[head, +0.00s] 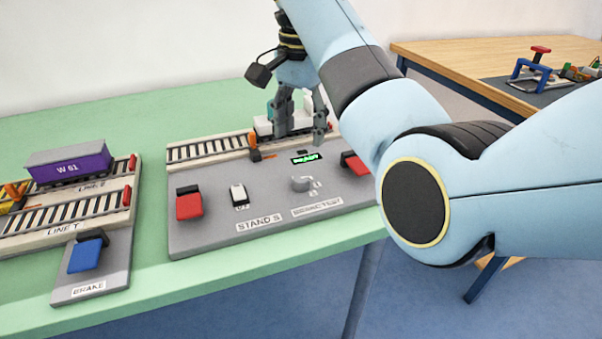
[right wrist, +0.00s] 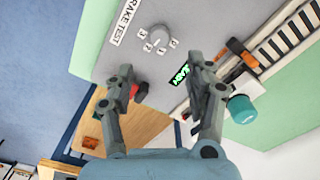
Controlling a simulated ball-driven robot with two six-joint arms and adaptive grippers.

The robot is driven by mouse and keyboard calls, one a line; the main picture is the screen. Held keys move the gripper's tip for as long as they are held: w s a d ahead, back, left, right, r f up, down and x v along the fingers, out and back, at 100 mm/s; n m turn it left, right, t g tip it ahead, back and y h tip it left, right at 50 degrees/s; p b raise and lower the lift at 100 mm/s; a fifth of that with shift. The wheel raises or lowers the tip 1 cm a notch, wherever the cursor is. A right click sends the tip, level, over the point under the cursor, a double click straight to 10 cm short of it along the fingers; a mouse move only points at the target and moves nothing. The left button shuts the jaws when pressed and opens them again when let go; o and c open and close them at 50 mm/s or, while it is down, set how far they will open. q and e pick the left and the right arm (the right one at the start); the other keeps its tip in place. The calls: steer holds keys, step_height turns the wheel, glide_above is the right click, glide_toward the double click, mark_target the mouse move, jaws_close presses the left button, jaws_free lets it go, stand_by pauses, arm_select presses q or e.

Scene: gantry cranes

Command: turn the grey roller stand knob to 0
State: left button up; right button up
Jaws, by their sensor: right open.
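The grey roller stand knob (head: 300,184) sits on the grey stand panel (head: 215,232), right of centre, with small number labels beside it. In the right wrist view the knob (right wrist: 160,38) is near the top, with several white labels in an arc around one side. I cannot tell which number it points at. My right gripper (head: 303,132) is open and empty above the back of the panel, apart from the knob. Its spread fingers (right wrist: 161,68) also show in the right wrist view. My left gripper is not in view.
The panel also bears a red lever (head: 188,203), a white switch (head: 238,195), a lit green display (head: 306,158) and a right red lever (head: 354,163). Behind is a track with a white wagon (head: 263,126). A blue brake lever (head: 86,255) and purple wagon (head: 68,165) are left.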

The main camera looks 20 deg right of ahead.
mark_target(301, 177)
step_height(301, 177, down, 10)
steer(key=shift+f+b, duration=0.25)
steer(key=shift+b, duration=0.95)
steer(key=shift+c, duration=0.4)
